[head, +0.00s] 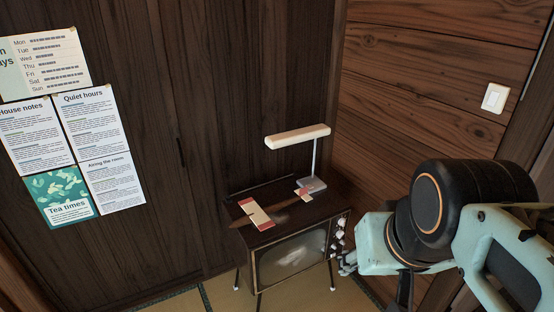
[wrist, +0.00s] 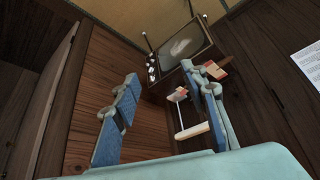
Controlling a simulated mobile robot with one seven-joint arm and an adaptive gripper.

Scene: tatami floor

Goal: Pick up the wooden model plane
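The wooden model plane (head: 257,213) lies on top of an old television set (head: 291,262). It has a brown body with cream and red wing and tail pieces. In the wrist view, part of the plane (wrist: 217,71) shows behind my right-hand finger, which hides some of it. My gripper (wrist: 160,74) is open, with nothing between its blue-padded fingers. In the head view, my gripper (head: 347,263) is at the television's right side, lower than its top and apart from the plane.
A cream desk lamp (head: 298,137) stands at the back right of the television's top, close to the plane's tail. Dark wooden walls close off the back and right. Knobs (head: 339,232) line the television's right front. Papers hang on the left wall.

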